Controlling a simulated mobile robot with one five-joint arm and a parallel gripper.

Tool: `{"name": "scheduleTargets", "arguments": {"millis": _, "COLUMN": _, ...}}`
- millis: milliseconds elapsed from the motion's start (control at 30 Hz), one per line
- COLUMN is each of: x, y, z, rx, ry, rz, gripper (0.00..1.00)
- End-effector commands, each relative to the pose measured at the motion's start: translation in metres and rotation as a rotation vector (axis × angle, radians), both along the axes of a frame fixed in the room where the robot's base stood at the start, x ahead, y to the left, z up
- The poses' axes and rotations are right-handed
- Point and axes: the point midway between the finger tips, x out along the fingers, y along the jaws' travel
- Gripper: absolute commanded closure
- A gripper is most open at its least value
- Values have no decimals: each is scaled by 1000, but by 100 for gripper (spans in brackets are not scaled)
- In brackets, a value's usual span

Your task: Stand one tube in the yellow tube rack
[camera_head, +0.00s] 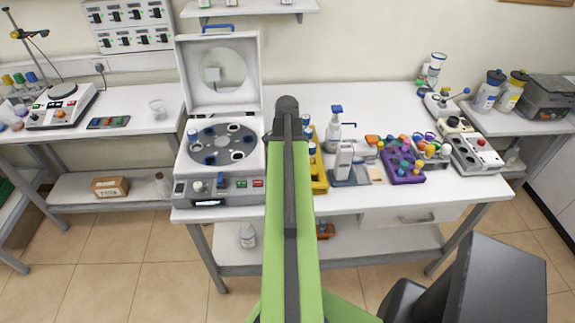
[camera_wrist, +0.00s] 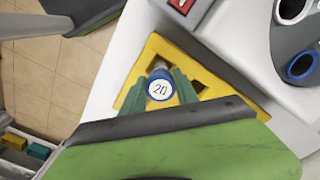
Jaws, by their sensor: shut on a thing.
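The yellow tube rack (camera_wrist: 153,47) lies under my gripper in the wrist view, with dark square openings. My gripper (camera_wrist: 159,93) is shut on a tube with a blue cap (camera_wrist: 159,89) marked "20". The tube is seen from above, over the rack's left part; I cannot tell whether its lower end is inside an opening. My arm covers the rack's near part. In the head view the yellow rack (camera_head: 319,178) shows just right of my arm, which hides the gripper and the held tube.
An open-lidded centrifuge (camera_head: 217,185) stands close left of the rack. A grey and white device (camera_head: 350,165) and a purple rack (camera_head: 404,178) with several coloured caps stand to the right. A pump bottle (camera_head: 335,130) stands behind.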

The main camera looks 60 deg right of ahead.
Motion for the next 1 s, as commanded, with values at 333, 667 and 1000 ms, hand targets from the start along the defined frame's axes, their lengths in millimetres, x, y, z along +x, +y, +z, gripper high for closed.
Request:
{"name": "scheduleTargets", "arguments": {"millis": 333, "x": 0, "y": 0, "z": 0, "rx": 0, "ry": 0, "rz": 0, "gripper": 51}}
{"name": "scheduleTargets", "arguments": {"millis": 667, "x": 0, "y": 0, "z": 0, "rx": 0, "ry": 0, "rz": 0, "gripper": 38}}
{"name": "scheduleTargets", "arguments": {"millis": 1000, "x": 0, "y": 0, "z": 28, "rx": 0, "ry": 0, "rz": 0, "gripper": 38}}
